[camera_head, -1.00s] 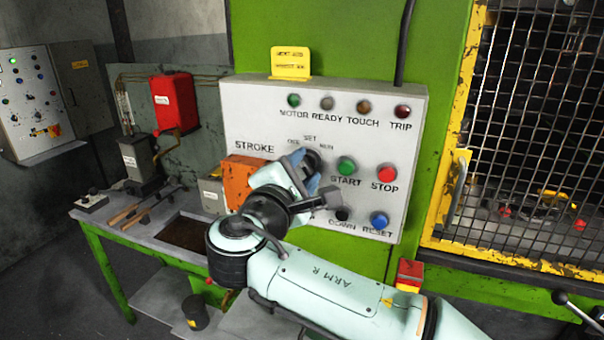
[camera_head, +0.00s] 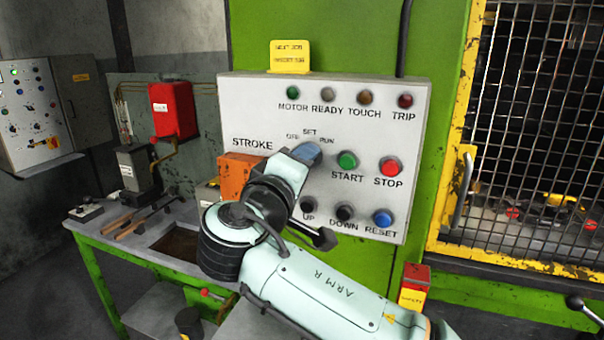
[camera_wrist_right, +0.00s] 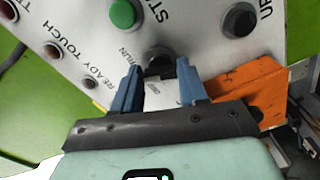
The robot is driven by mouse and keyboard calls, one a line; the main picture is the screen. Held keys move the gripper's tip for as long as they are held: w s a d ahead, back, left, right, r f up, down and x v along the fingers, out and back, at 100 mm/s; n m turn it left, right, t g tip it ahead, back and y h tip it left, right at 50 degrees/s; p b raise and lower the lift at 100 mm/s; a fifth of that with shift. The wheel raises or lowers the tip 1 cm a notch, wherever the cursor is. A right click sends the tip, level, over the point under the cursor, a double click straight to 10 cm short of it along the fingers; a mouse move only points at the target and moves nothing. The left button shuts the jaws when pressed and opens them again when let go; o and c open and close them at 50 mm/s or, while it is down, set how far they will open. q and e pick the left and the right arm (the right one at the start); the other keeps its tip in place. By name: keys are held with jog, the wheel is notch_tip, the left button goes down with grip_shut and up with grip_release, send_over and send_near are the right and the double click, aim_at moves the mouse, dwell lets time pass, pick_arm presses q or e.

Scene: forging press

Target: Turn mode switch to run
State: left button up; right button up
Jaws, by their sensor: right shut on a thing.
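The white control panel (camera_head: 262,115) has the mode switch labels OFF, SET and RUN above the middle. My right gripper (camera_head: 309,151) reaches the panel just below these labels, its blue fingers at the switch. In the right wrist view, the black mode switch knob (camera_wrist_right: 159,62) sits between the tips of my right gripper (camera_wrist_right: 158,74), which is shut on it. In the head view the fingers hide the knob, and I cannot tell which label it points to. My left gripper is not in view.
The green START button (camera_head: 347,160) and red STOP button (camera_head: 388,168) are right of the switch. The UP button (camera_head: 308,205), DOWN button (camera_head: 344,213) and blue RESET button (camera_head: 382,218) are below. An orange box (camera_head: 236,175) is on the left. A mesh guard (camera_head: 535,110) stands right.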

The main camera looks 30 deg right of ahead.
jog(key=shift+a+f+m+b, duration=0.1)
jog(key=shift+m+b, duration=0.8)
jog(key=shift+m, duration=1.4)
jog(key=o, duration=1.1)
jog(key=shift+c, duration=0.2)
jog(key=shift+a, duration=0.1)
jog(key=v, duration=1.3)
jog(key=shift+s+b, duration=0.15)
jog(key=shift+b, duration=0.3)
